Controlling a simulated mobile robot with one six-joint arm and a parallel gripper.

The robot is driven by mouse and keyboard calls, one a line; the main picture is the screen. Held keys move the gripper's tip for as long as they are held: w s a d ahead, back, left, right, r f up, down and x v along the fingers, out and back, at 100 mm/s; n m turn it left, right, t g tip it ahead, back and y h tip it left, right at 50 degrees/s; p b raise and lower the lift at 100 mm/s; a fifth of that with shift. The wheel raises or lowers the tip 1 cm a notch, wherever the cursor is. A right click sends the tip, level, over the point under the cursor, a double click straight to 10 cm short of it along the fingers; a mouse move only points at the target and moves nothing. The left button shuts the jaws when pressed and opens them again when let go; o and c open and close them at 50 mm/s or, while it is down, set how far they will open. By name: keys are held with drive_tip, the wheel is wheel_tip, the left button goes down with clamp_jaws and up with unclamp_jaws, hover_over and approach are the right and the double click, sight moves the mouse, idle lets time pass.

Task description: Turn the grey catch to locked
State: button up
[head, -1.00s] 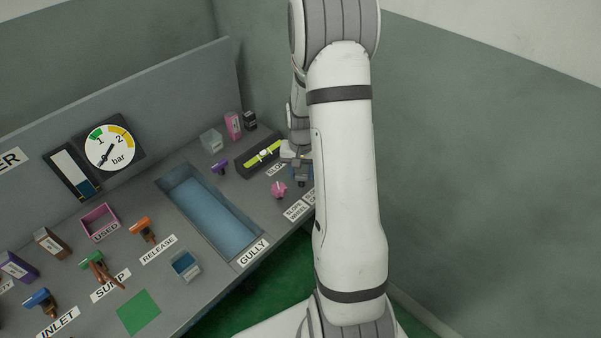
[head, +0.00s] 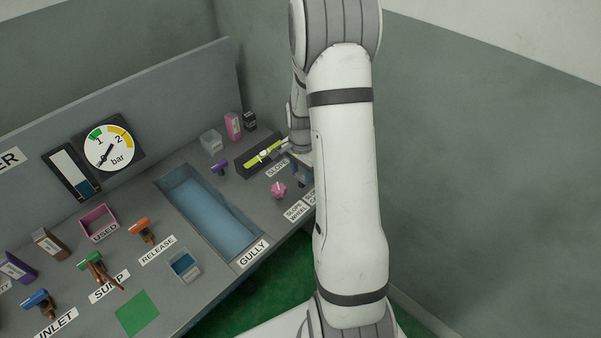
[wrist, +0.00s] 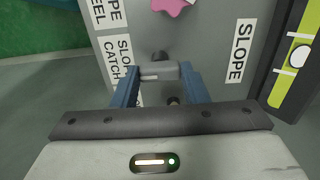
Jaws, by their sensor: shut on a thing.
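The grey catch (wrist: 158,71) shows in the wrist view as a small grey bar between the blue fingertips of my gripper (wrist: 160,80). My gripper is shut on it, with a finger at each end of the bar. A dark round knob shows just beyond the bar. The "SLOPE CATCH" label (wrist: 118,68) lies to the left of the catch. In the head view my gripper (head: 302,174) is partly hidden behind my arm, at the right end of the bench, and I cannot make out the catch there.
A pink wheel (head: 279,189) stands close to my gripper. A dark block with a yellow-green level vial (head: 263,153) lies behind it, by the "SLOPE" label (wrist: 241,51). The blue gully basin (head: 210,212) is to the left. The wall is on the right.

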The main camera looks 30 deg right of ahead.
sight(302, 176)
drive_tip(key=shift+s, duration=0.1)
idle(0.4)
drive_tip(key=o, duration=1)
drive_tip(key=shift+r+p, duration=0.5)
drive_tip(key=shift+r, duration=3.4)
drive_tip(key=s+a+r+n+t+p, duration=0.1)
drive_tip(key=s+a+r+n+p, duration=0.2)
drive_tip(key=s+r, duration=0.3)
drive_tip(key=s+a+r+n+p, duration=0.3)
drive_tip(key=s+a+r+n, duration=0.3)
drive_tip(key=r, duration=0.4)
drive_tip(key=s+a+r+n+t+p, duration=0.1)
drive_tip(key=s+a+r+n+p, duration=0.2)
drive_tip(key=s+a+r+n, duration=0.2)
drive_tip(key=shift+s+a+r+t+p, duration=0.15)
drive_tip(key=shift+s+r, duration=0.45)
drive_tip(key=shift+r, duration=0.35)
drive_tip(key=shift+s+a+r+t+p, duration=0.15)
drive_tip(key=shift+s+r, duration=0.4)
drive_tip(key=shift+r, duration=0.35)
